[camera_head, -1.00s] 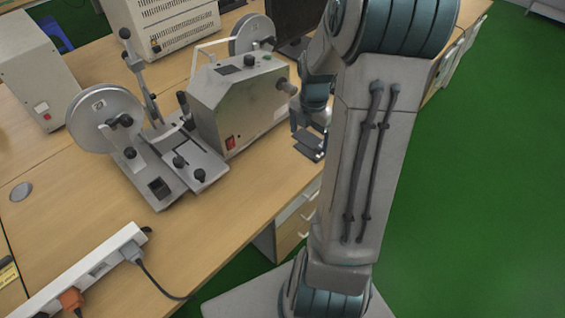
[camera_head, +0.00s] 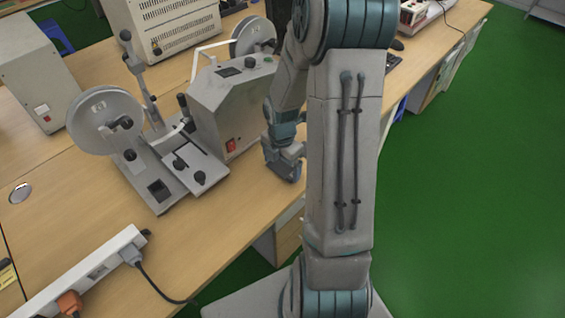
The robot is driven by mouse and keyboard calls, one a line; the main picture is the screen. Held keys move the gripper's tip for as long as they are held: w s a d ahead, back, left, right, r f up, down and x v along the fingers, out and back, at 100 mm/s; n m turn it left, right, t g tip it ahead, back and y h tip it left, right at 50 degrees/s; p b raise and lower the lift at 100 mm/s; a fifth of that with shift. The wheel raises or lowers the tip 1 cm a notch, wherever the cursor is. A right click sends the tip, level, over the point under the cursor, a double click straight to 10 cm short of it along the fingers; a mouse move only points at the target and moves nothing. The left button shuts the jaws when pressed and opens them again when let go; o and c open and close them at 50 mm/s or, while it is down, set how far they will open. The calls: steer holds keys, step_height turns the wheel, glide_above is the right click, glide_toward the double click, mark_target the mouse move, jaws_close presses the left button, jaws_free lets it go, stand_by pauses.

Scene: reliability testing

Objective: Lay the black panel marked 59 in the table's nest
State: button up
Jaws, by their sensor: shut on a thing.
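The machine's flat grey table (camera_head: 187,158) lies at the front of the grey machine, left of centre. A dark square (camera_head: 159,190) shows at its near end; I cannot tell whether it is an empty nest or a panel, and no number is readable. My gripper (camera_head: 288,171) is at the right of the machine, near the desk's right edge and apart from the table. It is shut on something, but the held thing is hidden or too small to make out. I cannot identify the black panel marked 59.
A large grey wheel (camera_head: 104,118) and knobs rise beside the table. A white power strip (camera_head: 90,270) with cables lies at lower left. The desk's front middle (camera_head: 215,220) is clear.

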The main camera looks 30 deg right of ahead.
steer(key=shift+f, duration=0.1)
steer(key=shift+f, duration=0.15)
steer(key=o, duration=0.7)
steer(key=shift+b, duration=0.35)
